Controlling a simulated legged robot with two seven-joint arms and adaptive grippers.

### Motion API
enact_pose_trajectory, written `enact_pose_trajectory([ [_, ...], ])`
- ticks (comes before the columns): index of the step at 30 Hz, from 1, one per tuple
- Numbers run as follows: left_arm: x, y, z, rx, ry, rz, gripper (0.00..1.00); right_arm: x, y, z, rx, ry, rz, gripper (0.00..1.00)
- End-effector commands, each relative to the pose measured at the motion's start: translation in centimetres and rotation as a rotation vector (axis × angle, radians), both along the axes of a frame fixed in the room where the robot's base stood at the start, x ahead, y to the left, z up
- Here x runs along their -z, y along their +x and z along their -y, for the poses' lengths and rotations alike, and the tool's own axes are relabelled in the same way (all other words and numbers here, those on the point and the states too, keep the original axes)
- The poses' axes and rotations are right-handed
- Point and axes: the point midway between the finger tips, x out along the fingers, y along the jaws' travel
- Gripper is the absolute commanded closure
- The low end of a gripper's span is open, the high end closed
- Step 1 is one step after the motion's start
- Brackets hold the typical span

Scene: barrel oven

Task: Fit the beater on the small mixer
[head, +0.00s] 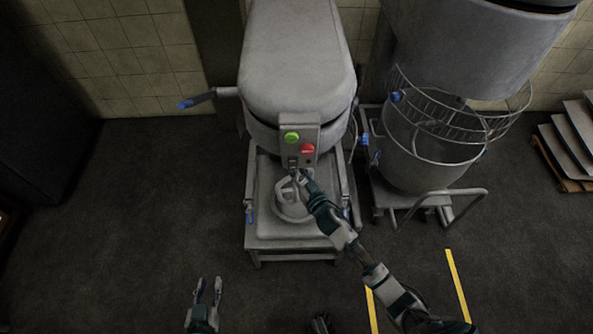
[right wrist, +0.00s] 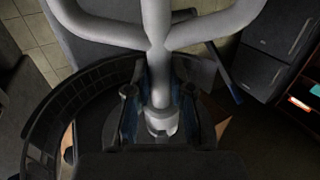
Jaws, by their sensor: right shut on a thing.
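The small mixer (head: 297,60) stands ahead in the head view, with a green and a red button on its front panel. The beater (head: 287,198) is a pale grey looped piece below the mixer head, over the mixer's lower platform (head: 265,230). My right gripper (head: 300,178) is at the beater, just under the button panel. In the right wrist view my right gripper (right wrist: 160,115) is shut on the beater's shaft (right wrist: 159,80), and the beater's arms spread out above it. Whether the beater touches the mixer is hidden. My left gripper (head: 207,291) is open and empty, low in the head view.
A large mixer with a wire guard and bowl (head: 430,150) stands to the right. A blue-tipped lever (head: 205,97) sticks out left of the small mixer. Trays (head: 570,140) are stacked at the far right. The floor (head: 150,200) at left is clear.

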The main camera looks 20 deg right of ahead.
Motion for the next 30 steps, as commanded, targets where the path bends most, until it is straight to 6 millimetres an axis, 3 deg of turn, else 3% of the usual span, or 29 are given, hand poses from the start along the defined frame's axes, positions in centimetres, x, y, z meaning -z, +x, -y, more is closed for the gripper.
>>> enact_pose_trajectory([
  [30, -2.8, 0.3, 0.0, 0.0, 0.0, 0.024, 0.65, -2.6, 0.1, 0.1, -0.001, 0.001, 0.008, 1.0],
])
